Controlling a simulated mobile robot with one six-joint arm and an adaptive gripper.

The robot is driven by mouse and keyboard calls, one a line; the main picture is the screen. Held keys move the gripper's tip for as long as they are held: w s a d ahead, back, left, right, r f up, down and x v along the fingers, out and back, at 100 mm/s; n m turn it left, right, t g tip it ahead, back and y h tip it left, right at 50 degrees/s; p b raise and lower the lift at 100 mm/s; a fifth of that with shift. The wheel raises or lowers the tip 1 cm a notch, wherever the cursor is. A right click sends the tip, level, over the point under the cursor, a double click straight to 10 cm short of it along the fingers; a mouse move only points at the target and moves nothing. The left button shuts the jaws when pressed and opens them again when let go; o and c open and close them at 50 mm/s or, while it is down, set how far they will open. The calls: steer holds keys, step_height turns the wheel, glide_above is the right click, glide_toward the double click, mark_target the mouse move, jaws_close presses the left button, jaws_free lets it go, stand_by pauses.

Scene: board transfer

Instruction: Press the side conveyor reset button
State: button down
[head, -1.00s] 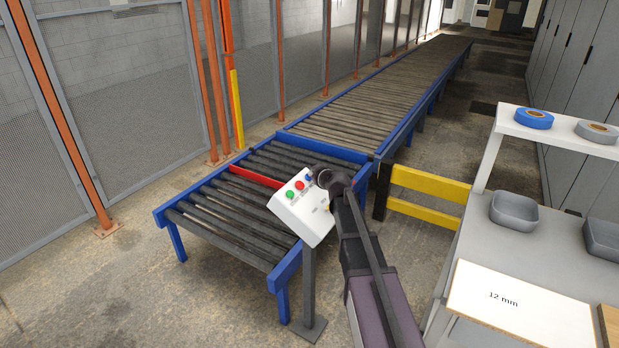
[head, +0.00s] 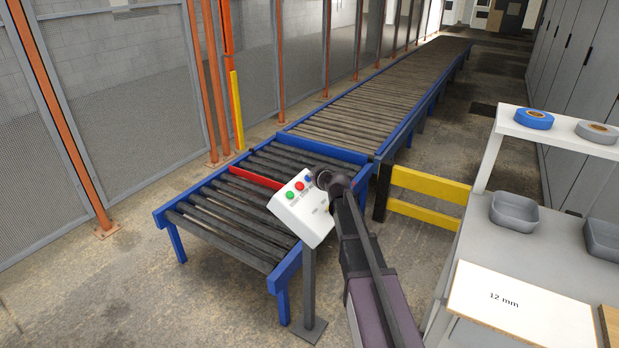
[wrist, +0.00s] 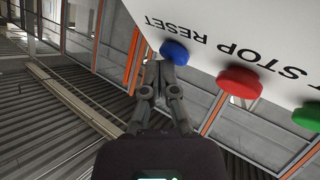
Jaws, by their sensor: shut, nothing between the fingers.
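The white control box (head: 303,217) stands on a grey post beside the conveyor's near section. Its sloped face carries a green button (head: 290,195), a red button (head: 299,186) and a blue button (head: 308,179). In the wrist view the face appears upside down, and the blue reset button (wrist: 174,52) sits by the word RESET. The red button (wrist: 239,83) and green button (wrist: 307,115) are further right. My gripper (wrist: 159,68) is shut and empty, its fingertips right by the blue button. I cannot tell whether they touch it. In the head view my arm's end partly covers the box's right corner.
The roller conveyor (head: 220,215) has a red bar (head: 256,178) across it, and mesh fencing (head: 120,100) runs behind. A yellow barrier (head: 430,197) and a workbench (head: 480,240) with grey trays (head: 514,211) stand at right. The floor at front left is clear.

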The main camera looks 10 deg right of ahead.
steer(key=shift+s+d+r+p, duration=0.15)
steer(key=shift+r+p, duration=0.15)
steer(key=shift+r, duration=0.05)
steer(key=shift+s+d+r+p, duration=0.1)
steer(key=shift+r+p, duration=0.2)
steer(key=shift+r, duration=0.05)
steer(key=shift+s+d+r+p, duration=0.3)
steer(key=shift+r+p, duration=0.4)
steer(key=shift+s+d+r+p, duration=0.25)
steer(key=shift+d+r+p, duration=0.1)
steer(key=shift+r+p, duration=0.4)
steer(key=shift+s+d+r+p, duration=0.3)
steer(key=shift+r+p, duration=0.4)
steer(key=s+a+f+m+g+p, duration=0.1)
steer(key=s+a+g+p, duration=0.2)
steer(key=s, duration=0.5)
steer(key=s+a+f+m+g+p, duration=0.1)
steer(key=s+a+g+p, duration=0.25)
steer(key=s, duration=0.45)
steer(key=s+m+g+h+p, duration=0.1)
steer(key=s+m+g+p, duration=0.1)
steer(key=s, duration=0.7)
steer(key=s+d+r+m+g+h+p, duration=0.1)
steer(key=s+m+g+h+p, duration=0.1)
steer(key=s+g, duration=0.3)
steer(key=s, duration=0.4)
steer(key=shift+s+d+r+m+p, duration=0.15)
steer(key=shift+d+r+m+p, duration=0.1)
steer(key=shift+m+p, duration=0.15)
steer(key=shift+s, duration=0.1)
